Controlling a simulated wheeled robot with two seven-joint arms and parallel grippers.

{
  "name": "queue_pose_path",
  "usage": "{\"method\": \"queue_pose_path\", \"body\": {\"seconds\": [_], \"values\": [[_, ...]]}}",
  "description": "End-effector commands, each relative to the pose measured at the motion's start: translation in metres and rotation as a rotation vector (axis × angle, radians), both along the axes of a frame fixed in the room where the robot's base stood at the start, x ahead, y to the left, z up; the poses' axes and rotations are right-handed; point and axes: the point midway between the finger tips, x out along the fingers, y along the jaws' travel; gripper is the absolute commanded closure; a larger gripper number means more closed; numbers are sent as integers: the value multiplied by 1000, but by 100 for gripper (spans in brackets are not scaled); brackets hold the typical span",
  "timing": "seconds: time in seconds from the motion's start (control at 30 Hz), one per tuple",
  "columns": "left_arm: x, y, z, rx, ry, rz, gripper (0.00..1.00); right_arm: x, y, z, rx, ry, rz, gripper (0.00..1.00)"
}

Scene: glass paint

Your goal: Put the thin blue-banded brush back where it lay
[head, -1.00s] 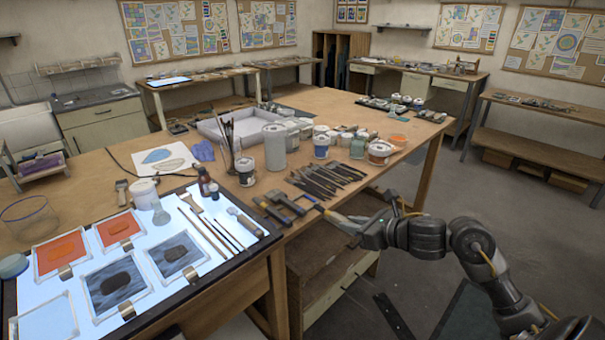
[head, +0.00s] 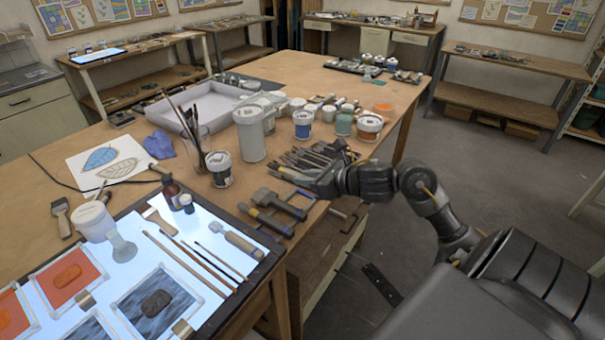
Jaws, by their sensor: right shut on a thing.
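My right gripper (head: 324,180) is over the right end of the row of dark brushes and tools (head: 300,163), near the table's right edge. It is shut on a thin thing, taken to be the thin blue-banded brush, mostly hidden by the gripper and the tools around it. Its blue band cannot be made out. Whether it touches the table or the other tools cannot be told. My left gripper is not in view.
Two clamps (head: 277,210) lie at the table edge, just in front of the row. Paint jars (head: 303,124) stand behind it. A light panel (head: 140,240) with thin brushes (head: 190,262) and glass pieces lies front left.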

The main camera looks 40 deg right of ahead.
Motion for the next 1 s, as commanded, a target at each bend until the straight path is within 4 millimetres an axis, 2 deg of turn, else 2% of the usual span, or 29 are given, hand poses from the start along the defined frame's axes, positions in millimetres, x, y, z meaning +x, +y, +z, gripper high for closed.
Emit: {"method": "queue_pose_path", "body": {"seconds": [0.1,0.2,0.5,1.0], "values": [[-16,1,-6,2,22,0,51,0,0,-7,1,0,0,100],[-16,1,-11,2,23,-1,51,0,0,-15,2,1,-1,100],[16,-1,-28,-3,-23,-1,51,0,-1,-44,3,0,-2,100],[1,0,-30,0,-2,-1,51,0,-1,-47,0,-1,-2,100]]}}
